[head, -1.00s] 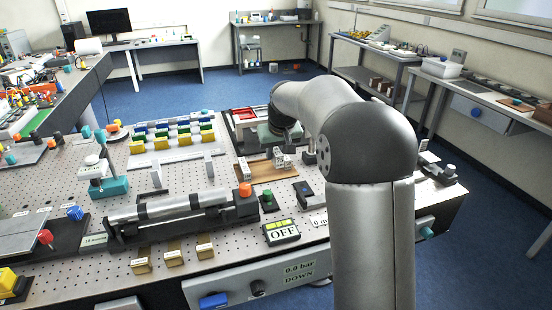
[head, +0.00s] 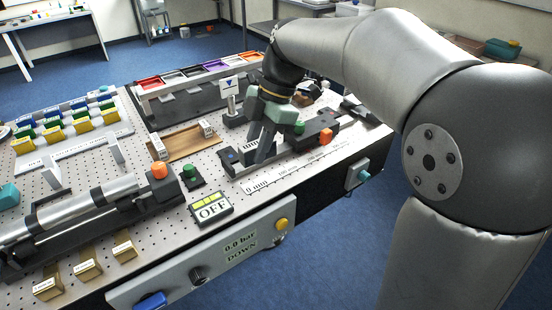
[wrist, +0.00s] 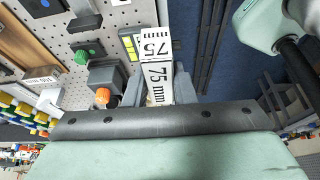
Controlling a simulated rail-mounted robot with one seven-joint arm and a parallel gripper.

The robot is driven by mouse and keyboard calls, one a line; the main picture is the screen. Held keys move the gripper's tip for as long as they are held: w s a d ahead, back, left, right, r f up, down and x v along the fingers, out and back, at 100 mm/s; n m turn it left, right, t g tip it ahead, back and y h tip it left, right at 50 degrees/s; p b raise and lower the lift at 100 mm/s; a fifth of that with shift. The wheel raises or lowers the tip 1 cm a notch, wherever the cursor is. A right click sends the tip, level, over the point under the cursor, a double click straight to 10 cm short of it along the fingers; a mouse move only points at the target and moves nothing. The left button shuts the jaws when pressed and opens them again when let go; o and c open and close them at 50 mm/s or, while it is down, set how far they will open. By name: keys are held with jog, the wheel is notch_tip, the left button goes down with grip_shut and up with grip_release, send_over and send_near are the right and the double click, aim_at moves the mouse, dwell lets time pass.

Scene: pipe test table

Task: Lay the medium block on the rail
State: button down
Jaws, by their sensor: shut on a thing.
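My gripper (head: 262,148) is shut on a white block marked 75 mm (wrist: 157,82), which I take as the medium block. In the wrist view the block sits between my two fingers, its label facing the camera. In the head view the fingers point down over the left part of the dark rail (head: 290,150), beside its left end stop (head: 230,157). The fingers hide most of the block there. I cannot tell whether it touches the rail. An orange piece (head: 326,135) stands at the rail's right part.
A brown tray (head: 183,146) left of the rail holds two white blocks, one at each end. A scale strip marked 0 mm (head: 257,187) runs along the rail's front. A display reading OFF (head: 211,208) and a green button (head: 190,171) stand to the left.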

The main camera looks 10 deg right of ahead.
jog(key=shift+w+f, duration=0.1)
jog(key=shift+w, duration=0.1)
jog(key=w+a+f+p, duration=0.1)
jog(key=w+f, duration=0.1)
jog(key=w, duration=0.2)
jog(key=w+f+p, duration=0.1)
jog(key=w+f, duration=0.2)
jog(key=w, duration=0.1)
jog(key=w+a+f+p, duration=0.1)
jog(key=w+f, duration=0.2)
jog(key=w, duration=0.1)
jog(key=shift+a+f, duration=0.25)
jog(key=shift+a, duration=0.05)
jog(key=shift+w+f, duration=0.35)
jog(key=shift+f, duration=0.05)
jog(key=shift+w+f, duration=0.1)
jog(key=shift+f, duration=1.75)
jog(key=c, duration=1.2)
grip_release()
